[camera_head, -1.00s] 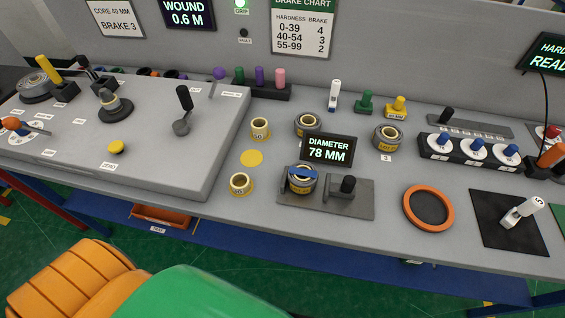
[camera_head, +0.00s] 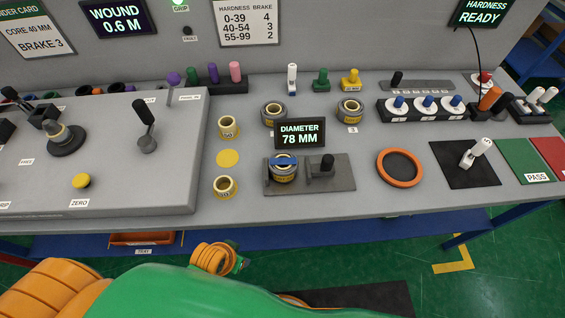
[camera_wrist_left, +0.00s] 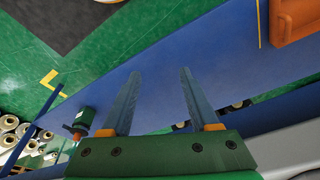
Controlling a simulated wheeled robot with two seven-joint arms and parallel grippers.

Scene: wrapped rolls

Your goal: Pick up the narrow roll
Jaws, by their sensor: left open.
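Several wrapped rolls stand on the grey bench; I cannot tell for sure which is the narrow one. Two small cream-and-yellow rolls (camera_head: 229,127) and (camera_head: 224,187) stand left of centre, with a yellow disc between them. Two grey-wrapped rolls (camera_head: 274,116) and (camera_head: 351,112) stand farther back. Another grey roll (camera_head: 284,174) sits in the diameter gauge under a blue bar. My left gripper (camera_wrist_left: 160,73) is open and empty in the left wrist view, over the blue lower shelf and away from the rolls. My right gripper is not in view.
The diameter display (camera_head: 300,133) stands behind the gauge (camera_head: 340,183). An orange ring (camera_head: 400,168) and a black mat (camera_head: 450,175) lie to the right. A raised control panel (camera_head: 110,170) fills the left. An orange bin (camera_wrist_left: 295,18) is on the lower shelf (camera_wrist_left: 225,60).

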